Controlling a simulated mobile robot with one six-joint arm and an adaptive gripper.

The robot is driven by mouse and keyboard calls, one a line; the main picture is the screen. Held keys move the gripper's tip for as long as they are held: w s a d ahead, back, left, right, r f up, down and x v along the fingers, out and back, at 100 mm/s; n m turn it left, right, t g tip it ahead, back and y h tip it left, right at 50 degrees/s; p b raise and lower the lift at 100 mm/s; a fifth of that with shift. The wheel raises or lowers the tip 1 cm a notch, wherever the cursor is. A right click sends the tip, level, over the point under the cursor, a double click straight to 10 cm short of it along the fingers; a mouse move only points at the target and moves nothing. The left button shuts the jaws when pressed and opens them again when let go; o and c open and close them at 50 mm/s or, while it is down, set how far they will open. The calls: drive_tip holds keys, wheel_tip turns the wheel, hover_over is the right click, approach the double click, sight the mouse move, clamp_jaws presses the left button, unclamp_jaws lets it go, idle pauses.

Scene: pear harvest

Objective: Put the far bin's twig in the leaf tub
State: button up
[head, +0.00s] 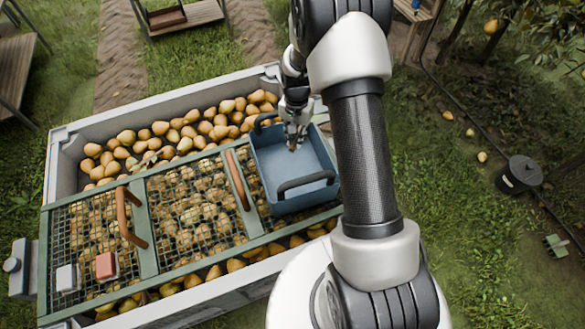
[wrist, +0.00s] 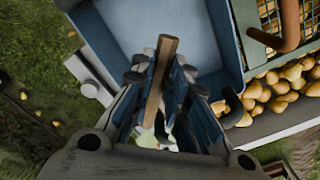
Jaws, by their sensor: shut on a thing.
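My gripper (head: 295,132) is shut on a brown twig (wrist: 161,76), with one finger on each side of it in the wrist view. In the head view only a small brown end of the twig (head: 292,147) shows below the fingers. The twig and fingertips are over the open blue tub (head: 303,205), near its far side. The tub has two dark handles, and its floor looks bare. It also shows in the wrist view (wrist: 228,35). I cannot tell how high the twig is above the tub floor.
The tub sits at the right of a large grey bin (head: 62,165) full of pears. A green-framed mesh (head: 145,235) with brown handles covers part of the pears. A dark lidded bucket (head: 519,175) and a few fallen pears lie on the grass to the right.

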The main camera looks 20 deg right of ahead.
wheel_tip(320, 180, down, 2)
drive_tip(key=shift+f+b, duration=0.1)
drive_tip(key=shift+b, duration=0.35)
drive_tip(key=o, duration=0.9)
drive_tip(key=shift+w+r, duration=0.1)
drive_tip(key=shift+r, duration=0.15)
wheel_tip(320, 180, up, 12)
drive_tip(key=shift+f, duration=0.15)
